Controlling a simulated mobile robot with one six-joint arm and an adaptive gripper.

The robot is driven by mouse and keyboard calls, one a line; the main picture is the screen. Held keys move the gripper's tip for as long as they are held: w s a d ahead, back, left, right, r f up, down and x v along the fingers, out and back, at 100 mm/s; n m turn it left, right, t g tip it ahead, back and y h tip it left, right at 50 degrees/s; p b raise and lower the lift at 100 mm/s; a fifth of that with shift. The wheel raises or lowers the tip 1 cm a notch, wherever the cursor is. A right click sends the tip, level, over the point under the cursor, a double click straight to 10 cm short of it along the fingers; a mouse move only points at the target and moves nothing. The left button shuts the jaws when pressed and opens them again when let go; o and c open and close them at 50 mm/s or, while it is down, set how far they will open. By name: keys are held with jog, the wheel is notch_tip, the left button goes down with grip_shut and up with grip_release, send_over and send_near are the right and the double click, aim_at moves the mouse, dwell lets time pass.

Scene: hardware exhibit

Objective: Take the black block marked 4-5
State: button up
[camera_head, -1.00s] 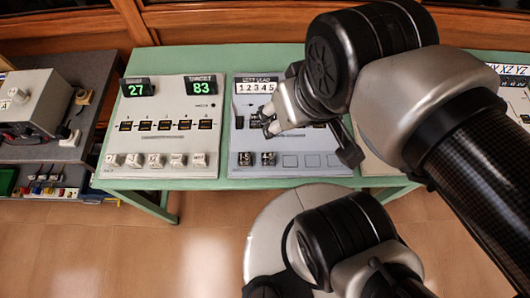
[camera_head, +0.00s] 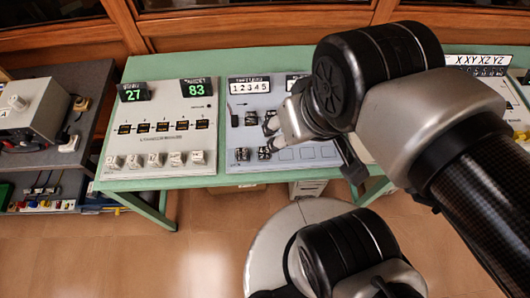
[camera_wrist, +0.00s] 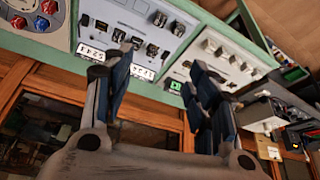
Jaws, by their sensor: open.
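Small black blocks with white markings sit on the light grey middle panel (camera_head: 295,178). Two are side by side in the front row, a left one (camera_head: 242,154) and a right one (camera_head: 264,153). Others stand in the row behind, one of them (camera_head: 251,118) left of my gripper (camera_head: 270,132). The markings are too small to read, so I cannot tell which block is 4-5. In the wrist view the panel appears upside down, with several black blocks (camera_wrist: 152,50) beyond the fingertips. My gripper (camera_wrist: 160,62) is open and empty, with its fingers above the panel; it hides part of the back row.
A panel with green readouts 27 and 83 (camera_head: 197,88) and pale blocks (camera_head: 155,160) is on the left of the green table (camera_head: 150,72). A grey box (camera_head: 40,103) stands on a side bench. Empty square slots (camera_head: 308,153) are right of the front blocks.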

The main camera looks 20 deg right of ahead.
jog(key=shift+w, duration=0.15)
jog(key=shift+o, duration=0.3)
jog(key=shift+w+d, duration=0.15)
jog(key=shift+w, duration=0.1)
jog(key=shift+w+f, duration=0.25)
jog(key=shift+w, duration=0.1)
jog(key=m+g+b, duration=0.3)
jog(key=g+b, duration=0.1)
jog(key=g, duration=0.1)
send_over(264, 153)
jog(key=f, duration=3)
jog(key=shift+s+a+f, duration=0.15)
jog(key=shift+a, duration=0.05)
jog(key=shift+d+f+b, duration=0.15)
jog(key=shift+f+b, duration=0.4)
jog(key=shift+f, duration=0.95)
jog(key=shift+d+f+b, duration=0.1)
jog(key=shift+f+b, duration=0.4)
jog(key=shift+f, duration=1)
